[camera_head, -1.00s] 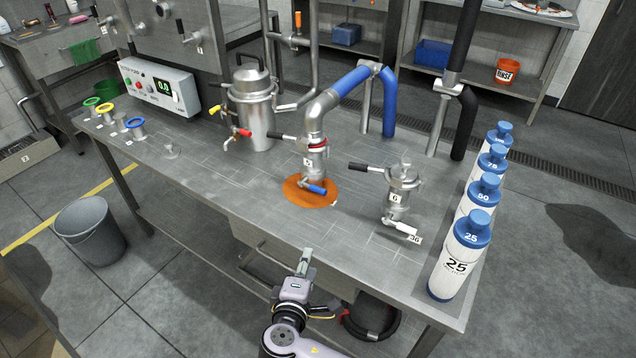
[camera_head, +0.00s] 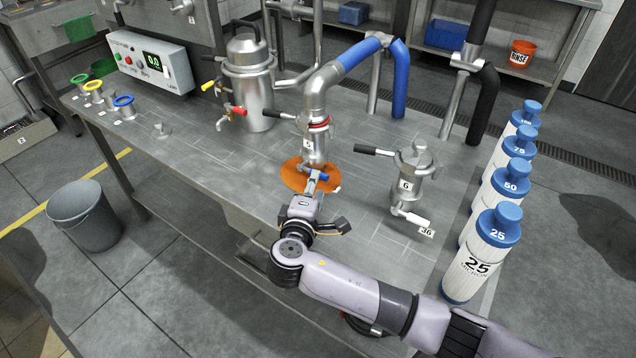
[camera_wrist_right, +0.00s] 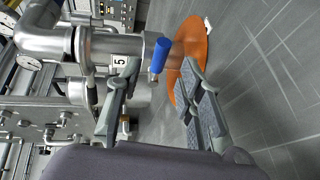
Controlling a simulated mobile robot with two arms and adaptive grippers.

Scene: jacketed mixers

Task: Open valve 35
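Under the metal vessel labelled 5 (camera_head: 313,146) is a small valve with a blue handle (camera_head: 319,176), above an orange round mat (camera_head: 291,178). No tag reading 35 is legible. My right gripper (camera_head: 314,188) is at this valve, just in front of the blue handle. In the right wrist view, the blue handle (camera_wrist_right: 162,56) lies ahead of and between the two spread fingers of my right gripper (camera_wrist_right: 160,85). The fingers are open, and I see no clear contact with the handle. My left gripper is not in view.
To the right stands vessel 6 (camera_head: 408,180) with a white-handled valve (camera_head: 411,217) tagged 36. Several blue-capped canisters (camera_head: 483,252) line the right table edge. A black lever (camera_head: 374,150) sticks out left of vessel 6. The table front between them is clear.

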